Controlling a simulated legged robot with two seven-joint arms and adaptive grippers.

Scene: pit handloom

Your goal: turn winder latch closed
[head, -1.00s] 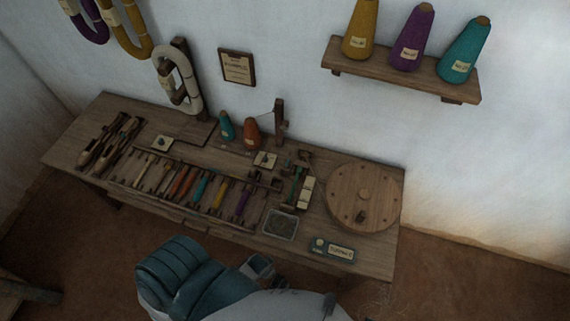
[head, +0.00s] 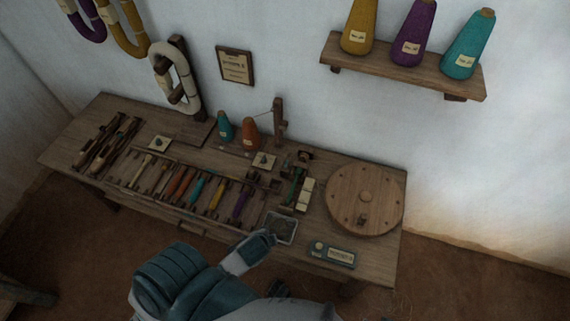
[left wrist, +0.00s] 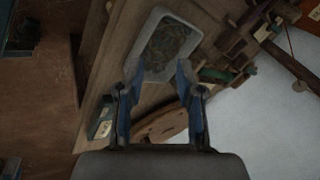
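The winder (head: 291,190), a small wooden frame with a green part, stands on the bench left of the round wooden disc. Its latch is too small to tell apart, and I cannot tell how it is turned. The green part of the winder also shows at the right in the left wrist view (left wrist: 216,75). My left gripper (head: 271,238) is by the near edge of the grey tray (head: 283,228), short of the winder. In the left wrist view its two blue fingers (left wrist: 158,78) are apart with nothing between them, the tray lying beyond. My right gripper is not in view.
The round wooden disc (head: 365,200) lies right of the winder. A small blue-grey box (head: 333,255) with a label is at the front edge. A rack of colored bobbins (head: 190,190) fills the bench's left middle. Two cones (head: 250,134) and a post (head: 280,122) stand behind.

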